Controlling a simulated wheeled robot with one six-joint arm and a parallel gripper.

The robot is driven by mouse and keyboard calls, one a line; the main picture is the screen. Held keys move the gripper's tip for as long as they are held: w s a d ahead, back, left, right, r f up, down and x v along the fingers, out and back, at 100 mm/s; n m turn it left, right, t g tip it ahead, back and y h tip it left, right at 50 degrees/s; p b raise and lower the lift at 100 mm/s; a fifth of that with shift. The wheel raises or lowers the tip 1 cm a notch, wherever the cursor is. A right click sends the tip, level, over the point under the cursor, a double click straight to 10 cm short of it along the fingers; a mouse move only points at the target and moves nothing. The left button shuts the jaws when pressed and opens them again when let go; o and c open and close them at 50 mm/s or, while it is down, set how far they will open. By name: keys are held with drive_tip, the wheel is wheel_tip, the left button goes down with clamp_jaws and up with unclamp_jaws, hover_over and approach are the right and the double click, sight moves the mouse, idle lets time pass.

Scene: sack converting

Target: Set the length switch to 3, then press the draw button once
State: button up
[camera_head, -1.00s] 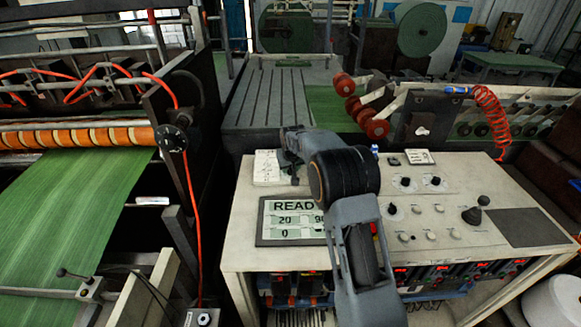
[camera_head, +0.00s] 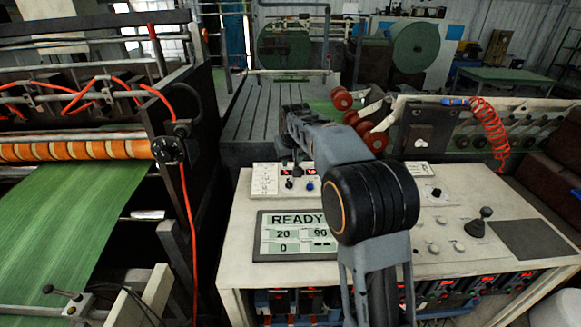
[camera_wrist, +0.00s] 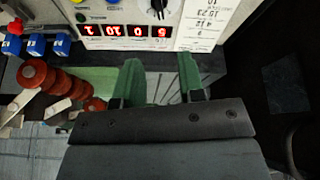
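My gripper (camera_wrist: 160,64) is open and empty in the wrist view, its two green fingers apart. Beyond the fingertips is a pale control panel with lit red digit displays (camera_wrist: 137,30) and a black-and-white rotary knob (camera_wrist: 157,8), cut by the top edge. The gripper is apart from the knob. In the head view a dark knob (camera_head: 289,184) and a blue knob or button (camera_head: 310,186) sit below small red displays. My arm hides part of the console. The labels are too small to tell which is the length switch or draw button.
The screen (camera_head: 285,234) reads READY, 20, 90 and 0. A joystick (camera_head: 480,222) stands on the console (camera_head: 480,275) at right. Red rollers (camera_head: 358,122) and a coiled red hose (camera_head: 490,125) are behind it. Blue parts (camera_wrist: 36,45) show in the wrist view.

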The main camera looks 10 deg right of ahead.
drive_tip(key=shift+s+r, duration=0.15)
drive_tip(key=shift+r, duration=0.2)
clamp_jaws()
idle(1.6)
